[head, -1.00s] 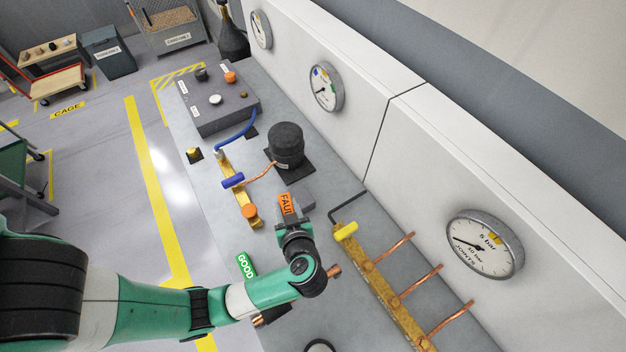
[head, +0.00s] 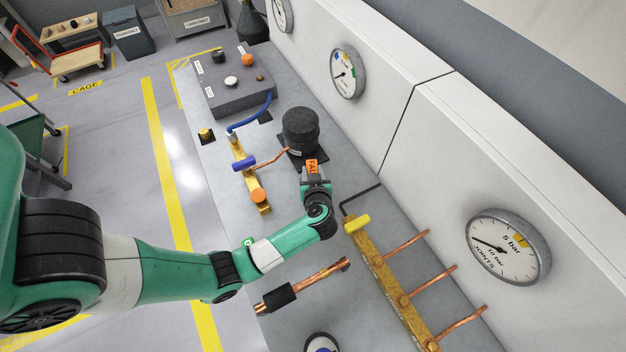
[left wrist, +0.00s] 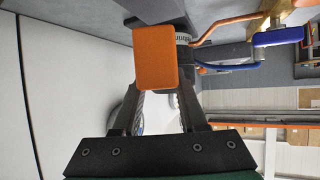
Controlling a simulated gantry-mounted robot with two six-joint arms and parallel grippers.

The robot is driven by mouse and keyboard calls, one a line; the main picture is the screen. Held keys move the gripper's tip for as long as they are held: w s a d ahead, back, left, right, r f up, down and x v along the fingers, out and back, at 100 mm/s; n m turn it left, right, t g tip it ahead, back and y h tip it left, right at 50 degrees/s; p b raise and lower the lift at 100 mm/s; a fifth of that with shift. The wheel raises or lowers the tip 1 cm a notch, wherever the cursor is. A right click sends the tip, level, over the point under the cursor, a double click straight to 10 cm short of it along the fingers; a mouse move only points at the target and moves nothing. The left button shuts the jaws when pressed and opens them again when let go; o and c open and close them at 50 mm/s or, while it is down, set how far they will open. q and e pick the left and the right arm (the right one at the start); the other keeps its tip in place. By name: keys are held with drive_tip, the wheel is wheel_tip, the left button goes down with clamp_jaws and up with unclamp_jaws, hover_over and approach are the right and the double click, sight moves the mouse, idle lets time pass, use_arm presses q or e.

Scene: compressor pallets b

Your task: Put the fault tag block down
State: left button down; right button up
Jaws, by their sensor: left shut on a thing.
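The orange fault tag block (head: 312,166) is in my left gripper (head: 313,176), which is shut on it just in front of the black compressor (head: 300,131). In the left wrist view the tag block (left wrist: 157,57) sits between the fingertips of the left gripper (left wrist: 157,88), with its plain orange face toward the camera. I cannot tell whether the block touches the bench. My right gripper is not in view.
A brass manifold with a blue-handled valve (head: 244,163) stands left of the compressor. A yellow-handled brass manifold (head: 384,277) with copper stubs lies to the right. A copper pipe (head: 318,280) lies in front. Wall gauges line the panel.

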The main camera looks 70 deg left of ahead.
use_arm(q)
drive_tip(key=shift+w+a+f, duration=0.15)
drive_tip(key=shift+a+f, duration=0.05)
drive_tip(key=f+b, duration=0.1)
drive_tip(key=f, duration=0.1)
drive_tip(key=f+b, duration=0.1)
drive_tip(key=f, duration=0.1)
drive_tip(key=shift+w+a+b, duration=0.15)
drive_tip(key=shift+a+b, duration=0.15)
drive_tip(key=shift+a, duration=0.05)
drive_tip(key=shift+r, duration=0.1)
drive_tip(key=shift+c, duration=2.2)
unclamp_jaws()
